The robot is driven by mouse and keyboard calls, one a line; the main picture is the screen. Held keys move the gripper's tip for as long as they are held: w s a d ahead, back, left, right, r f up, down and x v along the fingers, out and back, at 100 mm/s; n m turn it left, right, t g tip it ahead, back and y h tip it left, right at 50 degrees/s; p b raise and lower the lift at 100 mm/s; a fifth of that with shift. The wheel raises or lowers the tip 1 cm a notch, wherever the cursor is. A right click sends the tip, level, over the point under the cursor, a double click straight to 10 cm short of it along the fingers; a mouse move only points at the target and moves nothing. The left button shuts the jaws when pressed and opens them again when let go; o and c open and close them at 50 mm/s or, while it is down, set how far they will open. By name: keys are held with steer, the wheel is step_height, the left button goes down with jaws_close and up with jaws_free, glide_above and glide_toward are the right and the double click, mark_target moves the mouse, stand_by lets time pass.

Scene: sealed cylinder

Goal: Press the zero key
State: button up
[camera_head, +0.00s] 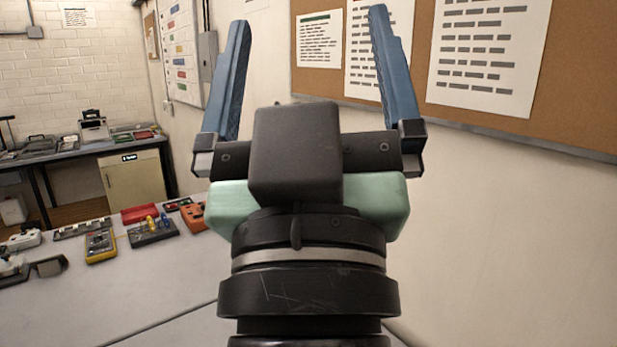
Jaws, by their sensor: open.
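My gripper (309,18) is raised in the middle of the view, with its two blue fingers pointing up and spread wide apart. Nothing is between the fingers. Behind them are the wall and pinned papers. A yellow-edged handheld device (100,246) lies on the near table, to the left of and below my gripper. Its face is too small to read, and I cannot make out a zero key on it or elsewhere. My gripper and arm hide the right part of the table.
The near table (130,300) also holds an orange device (194,217), a red case (140,213), a dark box with yellow and blue knobs (153,232) and a white device (22,240). Its front is bare. A wall with a corkboard (580,70) stands at the right.

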steer(key=s+r, duration=0.1)
steer(key=s+m+t, duration=0.1)
steer(key=shift+s+r, duration=0.35)
steer(key=shift+r, duration=0.05)
steer(key=shift+w, duration=0.1)
jaws_close()
stand_by(1.2)
